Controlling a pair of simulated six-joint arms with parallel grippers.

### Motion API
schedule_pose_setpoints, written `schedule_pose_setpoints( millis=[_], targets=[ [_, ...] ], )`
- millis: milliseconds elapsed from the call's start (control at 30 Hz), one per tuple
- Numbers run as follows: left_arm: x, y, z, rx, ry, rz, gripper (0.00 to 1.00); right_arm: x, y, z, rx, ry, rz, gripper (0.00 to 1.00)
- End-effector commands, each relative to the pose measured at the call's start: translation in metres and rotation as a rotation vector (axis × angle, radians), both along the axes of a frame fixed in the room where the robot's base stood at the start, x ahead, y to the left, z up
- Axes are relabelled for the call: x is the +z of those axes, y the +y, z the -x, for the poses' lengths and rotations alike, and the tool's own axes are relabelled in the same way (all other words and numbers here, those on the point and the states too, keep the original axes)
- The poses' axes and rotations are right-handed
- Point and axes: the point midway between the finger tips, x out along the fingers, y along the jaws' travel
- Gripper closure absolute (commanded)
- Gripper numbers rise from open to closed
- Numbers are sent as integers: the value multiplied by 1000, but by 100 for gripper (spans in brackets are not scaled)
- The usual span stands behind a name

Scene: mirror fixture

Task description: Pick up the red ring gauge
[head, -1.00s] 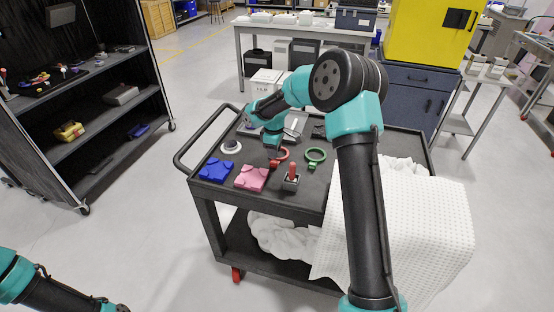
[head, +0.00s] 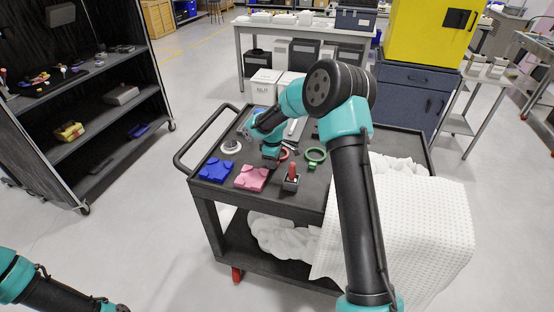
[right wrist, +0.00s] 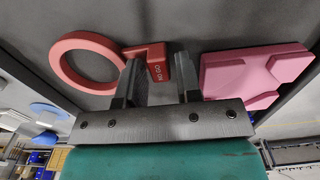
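The red ring gauge (head: 285,153) lies on the cart's black top, partly hidden by my right gripper (head: 271,162) in the head view. In the right wrist view the ring (right wrist: 64,65) is at the upper left, with its lettered flat handle to the right. My right gripper (right wrist: 157,85) is open there, one finger overlapping the handle's near side and the other to its right. The handle shows in the gap between the fingers. I cannot tell whether they touch it. My left gripper is out of view; only part of my left arm shows at the lower left.
A pink block (head: 252,178) lies close to the gripper, also in the right wrist view (right wrist: 250,72). A blue block (head: 216,169), white ring (head: 231,147), green ring gauge (head: 315,158) and red-handled item (head: 291,178) share the cart top. White cloth (head: 420,220) hangs at right.

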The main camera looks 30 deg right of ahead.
Motion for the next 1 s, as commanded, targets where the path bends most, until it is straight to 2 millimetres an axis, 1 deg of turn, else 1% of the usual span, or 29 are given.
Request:
schedule_pose_setpoints(
  millis=[167,400,500,833,933,1000],
  targets=[
    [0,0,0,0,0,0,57,0,0,0,0,0,0,69],
    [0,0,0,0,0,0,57,0,0,0,0,0,0,92],
    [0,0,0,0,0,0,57,0,0,0,0,0,0,100],
    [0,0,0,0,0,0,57,2,0,0,0,-1,0,100],
    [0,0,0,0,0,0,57,9,0,0,0,-2,1,100],
    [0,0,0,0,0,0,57,16,0,-1,-1,-2,1,100]
  ],
)
